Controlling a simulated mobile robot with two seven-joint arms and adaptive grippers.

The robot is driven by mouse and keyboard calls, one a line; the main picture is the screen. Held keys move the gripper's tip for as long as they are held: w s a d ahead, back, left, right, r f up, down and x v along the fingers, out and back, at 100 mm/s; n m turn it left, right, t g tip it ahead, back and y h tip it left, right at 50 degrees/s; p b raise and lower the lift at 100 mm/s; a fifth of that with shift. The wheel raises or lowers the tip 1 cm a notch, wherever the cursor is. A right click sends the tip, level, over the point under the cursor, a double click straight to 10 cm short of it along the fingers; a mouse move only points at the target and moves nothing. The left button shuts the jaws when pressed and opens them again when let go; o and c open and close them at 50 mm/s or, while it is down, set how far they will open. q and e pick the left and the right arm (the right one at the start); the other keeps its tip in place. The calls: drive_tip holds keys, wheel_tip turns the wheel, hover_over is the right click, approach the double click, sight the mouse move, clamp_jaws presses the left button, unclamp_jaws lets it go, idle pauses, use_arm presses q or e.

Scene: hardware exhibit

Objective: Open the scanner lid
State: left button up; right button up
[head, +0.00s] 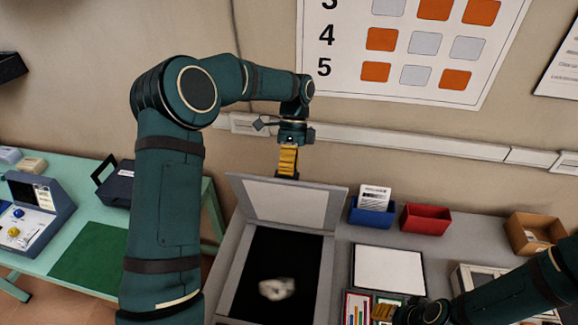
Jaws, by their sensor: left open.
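The scanner (229,268) stands on the grey table with its dark glass bed (285,253) exposed. Its lid (290,202) is raised and stands steeply at the back, pale inner panel facing me. A pale, blurred patch shows on the dark bed; I cannot tell whether it is an object or a reflection. My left gripper (287,161), with yellow fingers, is open just above and behind the lid's top edge. I cannot tell whether it touches the lid. My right gripper (383,312) is low, right of the scanner, by the coloured cards; its jaws are unclear.
A blue bin (371,214) with cards, a red bin (426,219) and a cardboard box (534,234) stand right of the lid. A white pad (388,270) lies right of the scanner. A green table (97,215) with devices is at left. The wall is close behind.

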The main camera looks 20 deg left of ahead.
use_arm(q)
drive_tip(key=shift+r, duration=0.15)
drive_tip(key=shift+w, duration=0.1)
drive_tip(key=shift+r, duration=0.15)
idle(0.5)
drive_tip(key=v, duration=1.1)
drive_tip(key=shift+w+r, duration=0.15)
drive_tip(key=shift+r, duration=0.2)
drive_tip(key=shift+a, duration=0.1)
